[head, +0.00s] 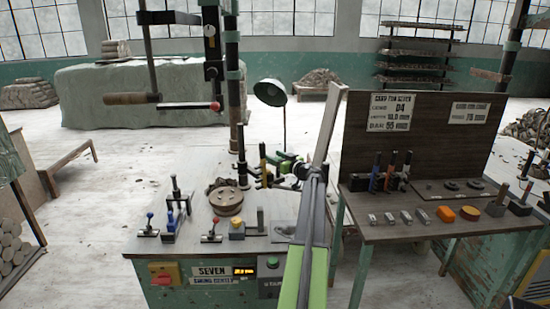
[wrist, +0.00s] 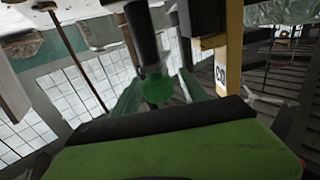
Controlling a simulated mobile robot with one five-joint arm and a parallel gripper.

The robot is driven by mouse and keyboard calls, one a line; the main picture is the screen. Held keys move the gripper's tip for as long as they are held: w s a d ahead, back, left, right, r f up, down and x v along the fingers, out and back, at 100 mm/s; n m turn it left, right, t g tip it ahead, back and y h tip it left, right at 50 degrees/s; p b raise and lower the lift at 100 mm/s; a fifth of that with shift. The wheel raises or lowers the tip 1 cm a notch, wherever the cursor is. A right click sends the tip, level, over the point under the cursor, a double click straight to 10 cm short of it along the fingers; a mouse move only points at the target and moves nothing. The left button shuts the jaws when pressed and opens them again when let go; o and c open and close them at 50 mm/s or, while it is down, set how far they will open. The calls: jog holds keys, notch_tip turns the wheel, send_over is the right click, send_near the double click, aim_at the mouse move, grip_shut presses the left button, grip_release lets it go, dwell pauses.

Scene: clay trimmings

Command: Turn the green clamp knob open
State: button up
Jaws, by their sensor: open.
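In the wrist view a translucent green knob (wrist: 157,88) sits at the end of a dark post or spindle. My gripper (wrist: 156,80) has one pale green finger on each side of this knob, with the jaws apart. I cannot tell whether either finger touches it. In the head view my gripper (head: 288,160) is at the far end of my arm, beside the dark upright column (head: 235,110) at the back of the bench. Small green parts show around the gripper there, and I cannot separate the knob from them.
The grey bench (head: 165,245) holds a round brown disc (head: 226,201), several small clamps and a yellow block (head: 237,231). A green lamp (head: 270,92) stands behind my gripper. A dark-topped table (head: 420,228) with small parts and a backboard (head: 425,138) is at right.

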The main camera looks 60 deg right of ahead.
jog(key=shift+w+d, duration=0.1)
jog(key=shift+w, duration=0.1)
jog(key=shift+c, duration=0.2)
grip_shut()
jog(key=shift+m+g+h, duration=0.3)
jog(key=shift+m+h, duration=0.2)
jog(key=shift+h, duration=0.3)
jog(key=shift+s+d+m+g+h, duration=0.15)
jog(key=shift+m+g+h, duration=0.15)
jog(key=shift+m+h, duration=0.3)
jog(key=shift+o, duration=0.2)
grip_release()
jog(key=v, duration=1.7)
